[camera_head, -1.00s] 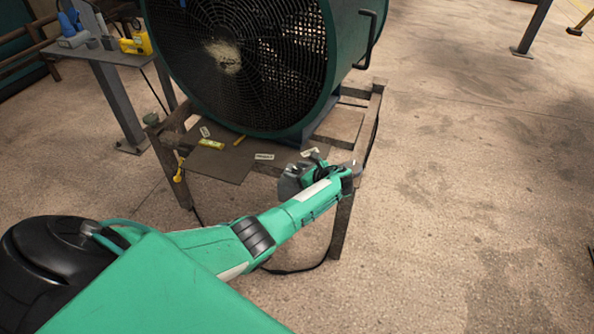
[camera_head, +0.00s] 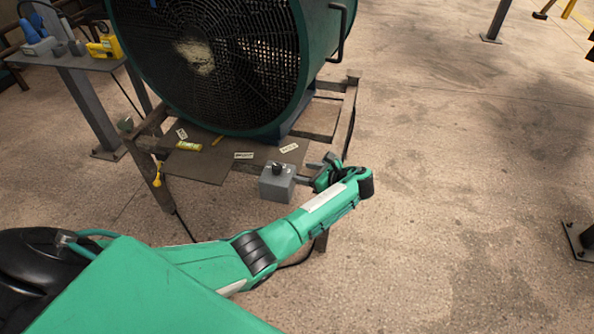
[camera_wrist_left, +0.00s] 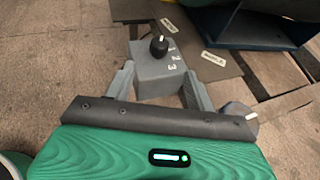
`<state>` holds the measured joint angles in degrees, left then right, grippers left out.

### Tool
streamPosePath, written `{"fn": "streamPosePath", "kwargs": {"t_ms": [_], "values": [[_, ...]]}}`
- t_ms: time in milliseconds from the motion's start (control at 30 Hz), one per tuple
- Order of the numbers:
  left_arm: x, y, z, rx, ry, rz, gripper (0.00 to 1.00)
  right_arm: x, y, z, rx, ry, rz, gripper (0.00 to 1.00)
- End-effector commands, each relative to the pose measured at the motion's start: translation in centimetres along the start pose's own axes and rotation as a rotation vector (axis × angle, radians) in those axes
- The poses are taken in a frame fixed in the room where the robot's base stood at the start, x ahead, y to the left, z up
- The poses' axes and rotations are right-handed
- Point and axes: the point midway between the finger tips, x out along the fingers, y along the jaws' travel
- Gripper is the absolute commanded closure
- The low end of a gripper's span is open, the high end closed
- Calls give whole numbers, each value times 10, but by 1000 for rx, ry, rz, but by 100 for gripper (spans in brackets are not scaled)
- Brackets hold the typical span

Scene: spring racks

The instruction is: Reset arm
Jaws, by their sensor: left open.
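My left arm comes in from the left in the head view, and its gripper (camera_head: 306,179) is at the front right corner of the fan's stand. In the left wrist view the gripper (camera_wrist_left: 161,86) is open, with one grey finger low on each side of a grey box. This box (camera_head: 276,185) has a black knob on top and sits at the stand's front edge. In the left wrist view the box (camera_wrist_left: 158,78) shows the numbers 1, 2, 3 beside its knob. I cannot tell whether the fingers touch it. My right gripper is not in view.
A large green fan (camera_head: 225,60) stands on the stand behind the gripper. A side table (camera_head: 66,61) with tools is at the left. The floor to the right (camera_head: 450,150) is mostly clear.

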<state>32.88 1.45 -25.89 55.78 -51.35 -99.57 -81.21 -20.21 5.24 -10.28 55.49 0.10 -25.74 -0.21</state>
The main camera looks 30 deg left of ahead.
Motion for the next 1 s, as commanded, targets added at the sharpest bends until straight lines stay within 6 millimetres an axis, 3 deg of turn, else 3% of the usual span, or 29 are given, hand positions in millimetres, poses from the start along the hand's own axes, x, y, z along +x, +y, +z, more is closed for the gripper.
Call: {"fn": "streamPosePath", "kwargs": {"t_ms": [567, 667, 767, 867, 1000], "values": [[-4, 0, -1, 0, 1, 0, 45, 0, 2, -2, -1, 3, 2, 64], [2, 6, -14, -2, 22, -7, 45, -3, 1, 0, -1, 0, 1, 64], [17, 20, -50, -16, 88, -28, 45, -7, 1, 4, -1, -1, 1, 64], [36, 49, -107, -57, 203, -49, 45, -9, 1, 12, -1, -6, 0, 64], [59, 108, -196, -162, 404, -38, 45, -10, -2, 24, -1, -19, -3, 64]]}}
